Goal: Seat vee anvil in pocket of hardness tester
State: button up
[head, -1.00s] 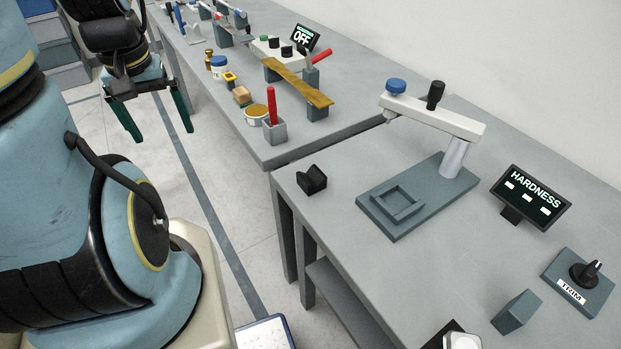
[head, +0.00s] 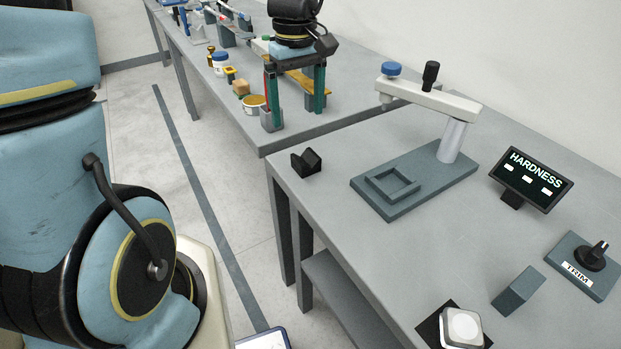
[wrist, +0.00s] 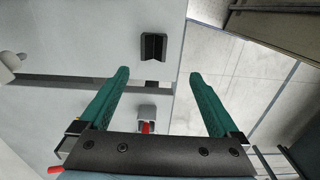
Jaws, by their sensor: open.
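The vee anvil (head: 306,162), a small black block with a V notch, sits on the near table close to its left edge. It also shows in the wrist view (wrist: 153,47), ahead of and between the fingers. The hardness tester (head: 428,182) has a grey base, a post and a light arm above. Its square rimmed pocket (head: 391,184) is empty. My gripper (head: 294,100) is open with green fingers pointing down, over the front end of the far table, beyond the anvil. The open fingers also show in the wrist view (wrist: 158,75), empty.
The HARDNESS display (head: 531,180), a TRIM knob box (head: 580,262) and a grey block (head: 517,290) stand to the right. A grey cup with a red handle (head: 271,120) stands below my gripper. Table between anvil and tester is clear.

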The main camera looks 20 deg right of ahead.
send_over(306, 162)
jog(key=f, duration=0.5)
jog(key=shift+s+a+p, duration=0.1)
jog(key=shift+s+p, duration=0.25)
jog(key=shift+w+f+p, duration=0.15)
jog(key=shift+f+p, duration=0.25)
jog(key=shift+f, duration=1.1)
jog(key=shift+w+f+p, duration=0.15)
jog(key=shift+f+p, duration=0.2)
jog(key=shift+f, duration=1.1)
jog(key=shift+c, duration=0.4)
grip_shut()
